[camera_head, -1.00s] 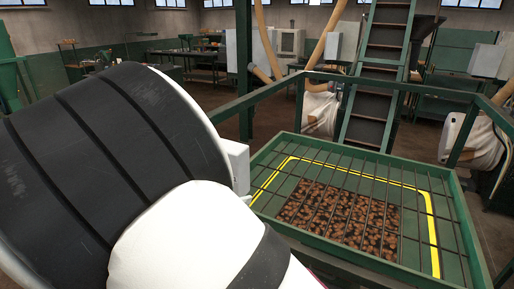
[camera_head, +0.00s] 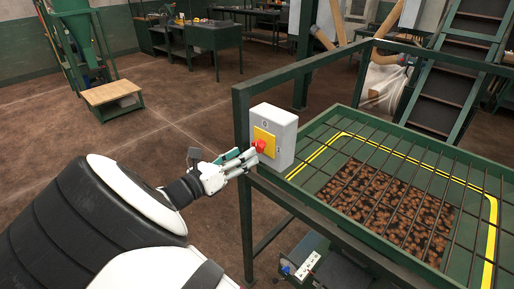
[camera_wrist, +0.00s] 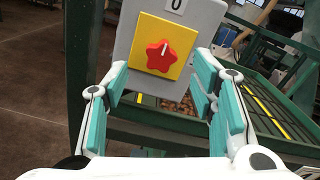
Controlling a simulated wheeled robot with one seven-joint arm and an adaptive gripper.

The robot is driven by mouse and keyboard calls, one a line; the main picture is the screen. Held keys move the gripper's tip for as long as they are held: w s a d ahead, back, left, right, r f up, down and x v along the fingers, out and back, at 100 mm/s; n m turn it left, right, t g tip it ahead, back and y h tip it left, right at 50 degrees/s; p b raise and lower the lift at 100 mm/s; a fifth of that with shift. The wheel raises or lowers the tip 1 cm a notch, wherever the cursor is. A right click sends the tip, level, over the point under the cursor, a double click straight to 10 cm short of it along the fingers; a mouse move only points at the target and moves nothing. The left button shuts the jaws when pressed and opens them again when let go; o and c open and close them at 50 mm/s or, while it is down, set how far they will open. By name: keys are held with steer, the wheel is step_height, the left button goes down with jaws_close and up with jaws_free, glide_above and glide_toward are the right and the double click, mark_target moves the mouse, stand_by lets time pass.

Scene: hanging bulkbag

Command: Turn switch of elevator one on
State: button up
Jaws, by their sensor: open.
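The switch is a red star-shaped knob (camera_wrist: 161,56) on a yellow plate (camera_wrist: 144,32), mounted on a grey box. A white mark on the knob points up, towards a "0" label (camera_wrist: 175,4) on the box. In the head view the red knob (camera_head: 260,146) and grey box (camera_head: 284,128) sit on a green rail. My gripper (camera_head: 250,161) is at the front of the box, its fingertips close to the knob. In the wrist view my gripper (camera_wrist: 160,85) is open, with teal-padded fingers on both sides below the knob. Contact cannot be told.
A green hopper frame (camera_head: 345,118) with a bar grid over brown contents (camera_head: 390,205) lies right of the box. A green post (camera_head: 243,180) and rails (camera_head: 310,64) stand around the box. Open brown floor (camera_head: 170,125) lies to the left.

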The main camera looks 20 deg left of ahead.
mark_target(256, 146)
steer(key=b+x, duration=0.1)
steer(key=x, duration=0.5)
steer(key=shift+s+b, duration=0.1)
steer(key=shift+b, duration=0.25)
steer(key=c, duration=1.2)
